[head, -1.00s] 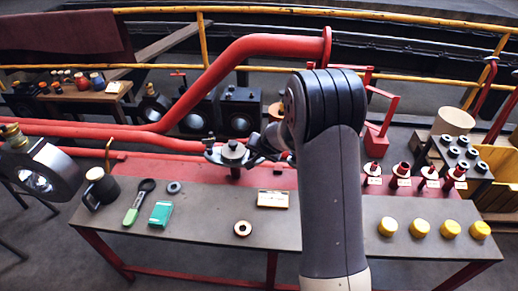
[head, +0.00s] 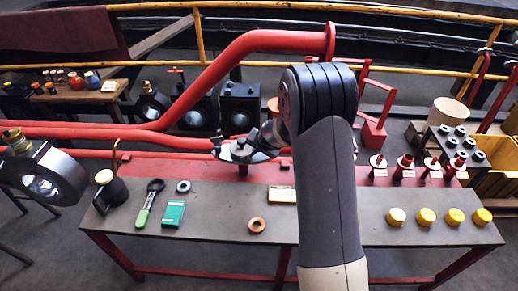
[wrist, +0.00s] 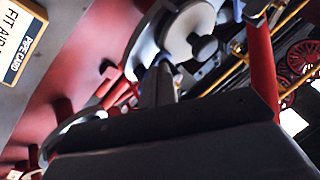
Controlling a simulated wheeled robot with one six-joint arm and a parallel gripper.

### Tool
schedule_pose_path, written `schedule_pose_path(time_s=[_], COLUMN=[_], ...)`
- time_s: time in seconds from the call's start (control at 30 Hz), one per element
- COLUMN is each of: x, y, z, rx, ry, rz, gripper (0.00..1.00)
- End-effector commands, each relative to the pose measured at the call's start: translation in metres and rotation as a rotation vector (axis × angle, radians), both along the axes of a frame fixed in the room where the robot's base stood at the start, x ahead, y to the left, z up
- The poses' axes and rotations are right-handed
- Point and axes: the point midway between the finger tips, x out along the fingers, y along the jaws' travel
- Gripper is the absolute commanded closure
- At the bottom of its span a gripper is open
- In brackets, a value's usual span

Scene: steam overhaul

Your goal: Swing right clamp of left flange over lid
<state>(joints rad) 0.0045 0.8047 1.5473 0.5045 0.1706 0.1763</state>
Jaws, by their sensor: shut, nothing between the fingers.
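The left flange with its grey round lid (head: 240,148) stands on a short red stub at the back edge of the bench. It shows large at the top of the wrist view as a pale disc (wrist: 190,28) with a darker knob. My gripper (head: 264,143) is at the right side of this flange, partly hidden by my arm. In the wrist view my gripper's fingers (wrist: 160,86) are together, pointing at the flange's rim, with nothing held. The right clamp cannot be told apart from the gripper and dark parts there. I cannot tell whether the fingers touch it.
A thick red pipe (head: 235,62) runs behind. A card (wrist: 20,38) shows in the wrist view.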

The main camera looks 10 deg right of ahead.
Motion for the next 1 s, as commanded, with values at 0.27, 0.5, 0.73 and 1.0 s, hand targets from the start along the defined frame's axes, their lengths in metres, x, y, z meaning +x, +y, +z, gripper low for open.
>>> schedule_pose_path(time_s=[0.27, 0.5, 0.73, 1.0], x=[0.006, 0.013, 0.018, 0.02], y=[0.005, 0.009, 0.01, 0.011], z=[0.001, 0.001, 0.001, 0.0], rx=[0.0, 0.0, 0.0, 0.0], ry=[0.001, 0.0, -0.001, 0.0], rz=[0.0, 0.0, 0.0, 0.0], gripper=[1.0, 1.0, 1.0, 1.0])
